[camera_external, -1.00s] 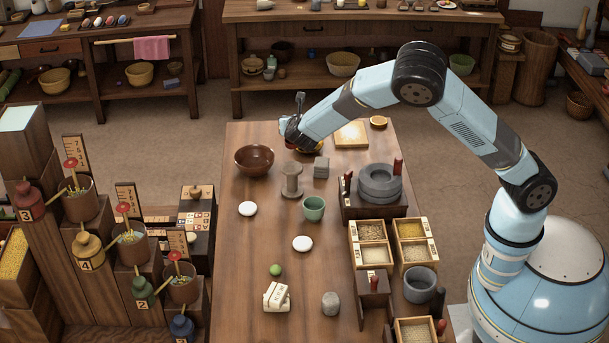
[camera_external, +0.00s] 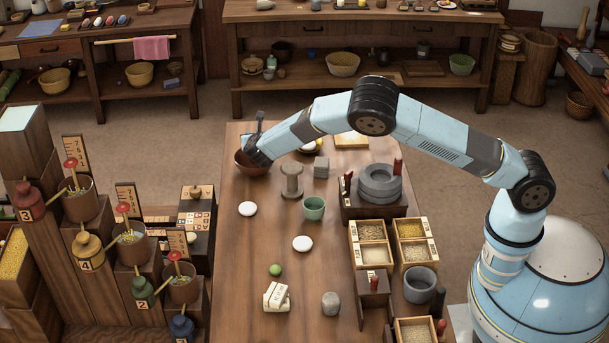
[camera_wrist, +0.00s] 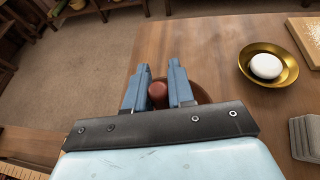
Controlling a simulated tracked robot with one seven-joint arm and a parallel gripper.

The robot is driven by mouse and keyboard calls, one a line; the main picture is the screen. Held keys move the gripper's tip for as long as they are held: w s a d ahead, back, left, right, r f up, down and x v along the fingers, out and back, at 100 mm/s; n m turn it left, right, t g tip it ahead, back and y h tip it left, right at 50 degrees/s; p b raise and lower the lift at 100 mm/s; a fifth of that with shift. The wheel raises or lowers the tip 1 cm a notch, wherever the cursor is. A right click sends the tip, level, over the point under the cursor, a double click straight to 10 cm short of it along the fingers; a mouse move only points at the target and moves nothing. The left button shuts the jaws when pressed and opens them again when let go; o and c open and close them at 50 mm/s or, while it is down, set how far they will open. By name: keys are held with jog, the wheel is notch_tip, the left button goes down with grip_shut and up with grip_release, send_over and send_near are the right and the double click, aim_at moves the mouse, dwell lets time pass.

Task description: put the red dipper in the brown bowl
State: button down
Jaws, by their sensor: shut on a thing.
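My gripper (camera_wrist: 157,82) is shut on the red dipper (camera_wrist: 157,95), whose rounded red end shows between the two blue fingers in the wrist view. The brown bowl (camera_wrist: 200,90) is behind and below the fingers there, mostly hidden by them. In the external view the wrist is over the brown bowl (camera_external: 240,166) at the left edge of the table and covers part of it. The dipper cannot be made out in that view. I cannot tell whether the dipper touches the bowl.
A gold dish (camera_wrist: 287,77) with a white stone (camera_wrist: 266,66) lies to the right of the gripper. A grey stepped block (camera_external: 321,167), a wooden spool (camera_external: 291,181) and a green cup (camera_external: 314,208) stand nearby.

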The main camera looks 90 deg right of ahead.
jog(key=shift+w+d+f, duration=0.1)
jog(key=shift+w+f, duration=0.1)
jog(key=shift+f, duration=1.6)
jog(key=c, duration=1)
grip_release()
jog(key=shift+o, duration=0.2)
